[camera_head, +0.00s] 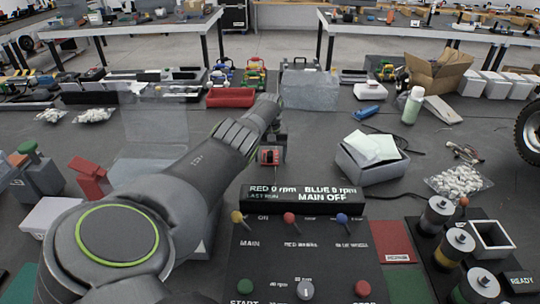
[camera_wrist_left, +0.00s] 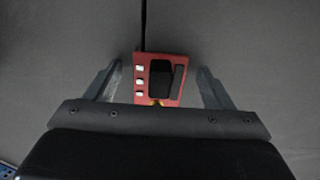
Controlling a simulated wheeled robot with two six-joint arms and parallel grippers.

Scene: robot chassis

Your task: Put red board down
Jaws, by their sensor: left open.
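The red board (camera_head: 270,156) is a small red piece with black parts, lying on the dark table near the middle of the head view. In the left wrist view the red board (camera_wrist_left: 160,79) lies between the two fingers of my left gripper (camera_wrist_left: 160,85), with a gap on each side. My left gripper (camera_head: 272,135) is open over the board, and its fingers are mostly hidden by the arm in the head view. My right gripper is not in view.
A control panel (camera_head: 300,262) with coloured levers stands in front. A grey box with white cloth (camera_head: 372,165) is to the right of the board. A red tray (camera_head: 231,97) and a clear bin (camera_head: 311,90) are behind.

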